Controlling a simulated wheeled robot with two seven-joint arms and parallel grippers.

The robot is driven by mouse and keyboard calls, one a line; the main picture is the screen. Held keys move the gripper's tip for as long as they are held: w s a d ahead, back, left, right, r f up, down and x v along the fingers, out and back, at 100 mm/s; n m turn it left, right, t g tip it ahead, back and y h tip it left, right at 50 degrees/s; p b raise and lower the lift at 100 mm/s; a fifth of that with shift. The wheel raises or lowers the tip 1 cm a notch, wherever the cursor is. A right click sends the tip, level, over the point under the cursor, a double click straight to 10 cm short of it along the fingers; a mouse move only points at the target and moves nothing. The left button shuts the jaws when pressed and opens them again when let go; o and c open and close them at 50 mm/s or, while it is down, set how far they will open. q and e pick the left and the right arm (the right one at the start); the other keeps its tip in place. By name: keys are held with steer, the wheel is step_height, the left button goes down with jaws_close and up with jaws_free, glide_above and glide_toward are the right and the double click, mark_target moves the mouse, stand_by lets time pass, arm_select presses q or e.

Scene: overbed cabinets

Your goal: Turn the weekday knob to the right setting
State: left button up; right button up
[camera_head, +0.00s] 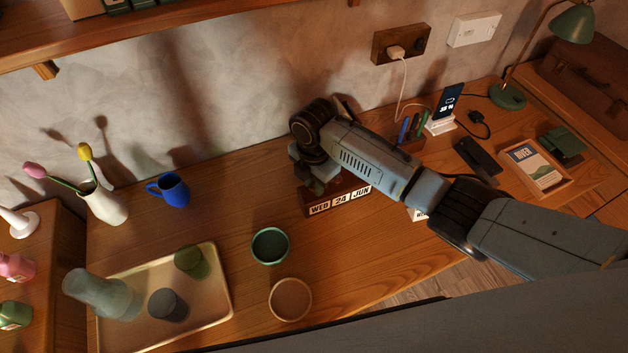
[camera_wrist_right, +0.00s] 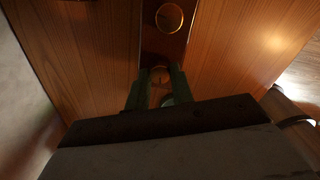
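The wooden block calendar (camera_head: 337,197) stands on the desk and reads WED 24 JUN. My right gripper (camera_head: 316,186) reaches down behind and above its left end, over the WED part. A second brass knob (camera_wrist_right: 169,17) sits farther along the same dark wood top, clear of the fingers. My left gripper is not in view.
A blue mug (camera_head: 174,191), a green bowl (camera_head: 270,246) and a round wooden-coloured dish (camera_head: 290,299) stand left of and in front of the calendar. A tray (camera_head: 215,312) holds cups. Pens (camera_head: 411,129) and a phone stand (camera_head: 440,123) are to the right.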

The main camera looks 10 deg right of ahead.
jaws_close()
steer(key=m+p, duration=0.2)
steer(key=p, duration=0.1)
steer(key=shift+r+m+p, duration=0.2)
steer(key=shift+m+p, duration=0.1)
steer(key=shift+m, duration=0.1)
steer(key=shift+m+p, duration=0.95)
steer(key=shift+m, duration=0.15)
steer(key=shift+f+m+p, duration=0.15)
steer(key=shift+m+p, duration=0.7)
steer(key=shift+m, duration=0.55)
steer(key=o, duration=0.6)
jaws_free()
